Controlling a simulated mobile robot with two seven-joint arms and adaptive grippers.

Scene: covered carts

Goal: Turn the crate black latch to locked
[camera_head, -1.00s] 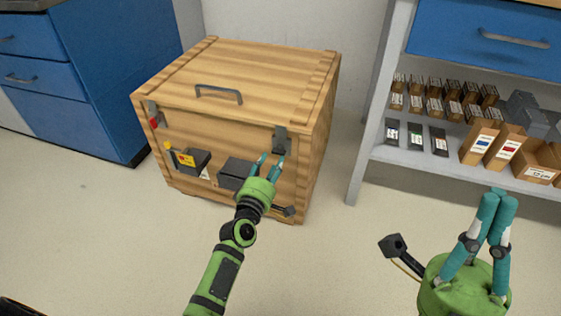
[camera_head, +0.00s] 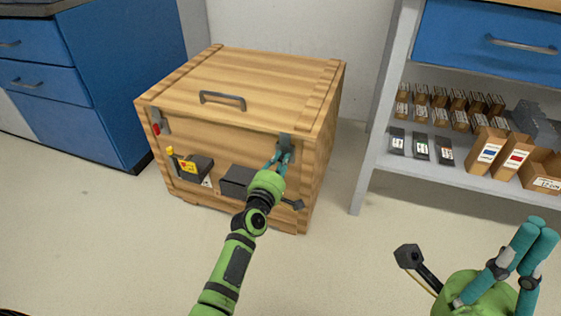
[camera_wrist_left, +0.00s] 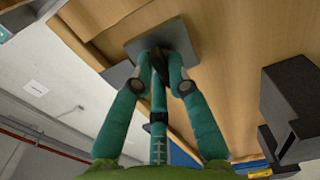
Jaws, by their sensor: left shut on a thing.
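The wooden crate (camera_head: 225,118) stands on the floor with its lid down. Its black latch (camera_head: 285,142) is at the upper right of the front face, on a dark grey plate. My left gripper (camera_head: 280,158) is at this latch, its fingers shut on it. In the left wrist view, the teal fingers (camera_wrist_left: 158,62) close around the black latch handle (camera_wrist_left: 159,72) in front of the grey plate (camera_wrist_left: 172,36); the fingers hide part of the handle. My right gripper (camera_head: 538,230) is away from the crate at the lower right, its fingers together and empty.
A red-tipped latch (camera_head: 156,128), a box with a yellow lever (camera_head: 190,165) and a dark grey box (camera_head: 236,180) are on the crate front. A lid handle (camera_head: 222,100) is on top. A shelf unit (camera_head: 375,165) stands right, blue drawers (camera_head: 80,95) left. The front floor is clear.

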